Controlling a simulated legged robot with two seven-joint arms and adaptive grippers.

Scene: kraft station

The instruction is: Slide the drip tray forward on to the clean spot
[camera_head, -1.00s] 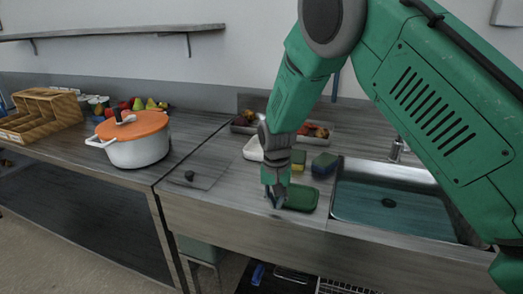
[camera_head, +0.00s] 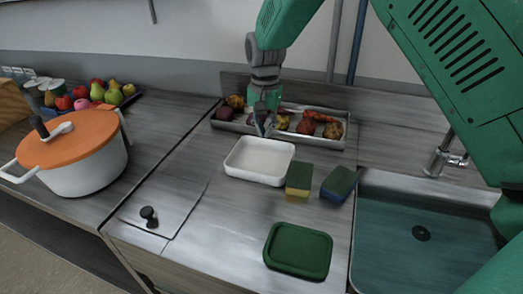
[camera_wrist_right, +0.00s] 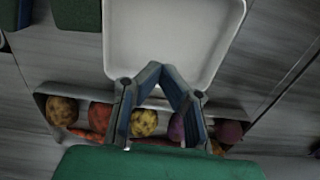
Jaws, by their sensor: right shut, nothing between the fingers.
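A white shallow rectangular tray (camera_head: 260,160), which I take for the drip tray, sits empty on the steel counter (camera_head: 215,215). It also shows in the right wrist view (camera_wrist_right: 170,35). My right gripper (camera_head: 263,128) is shut and empty at the tray's far side, between it and the vegetable pan. In the right wrist view its fingertips (camera_wrist_right: 160,72) meet over the tray's far rim; I cannot tell whether they touch it. No clearly marked clean spot stands out. My left gripper is not in view.
A long metal pan of vegetables (camera_head: 341,130) stands close behind the gripper. Two sponges (camera_head: 299,180) (camera_head: 340,184) and a green lidded box (camera_head: 298,250) lie to the right and front. The sink (camera_head: 425,210) is right; a white pot (camera_head: 85,170) is left.

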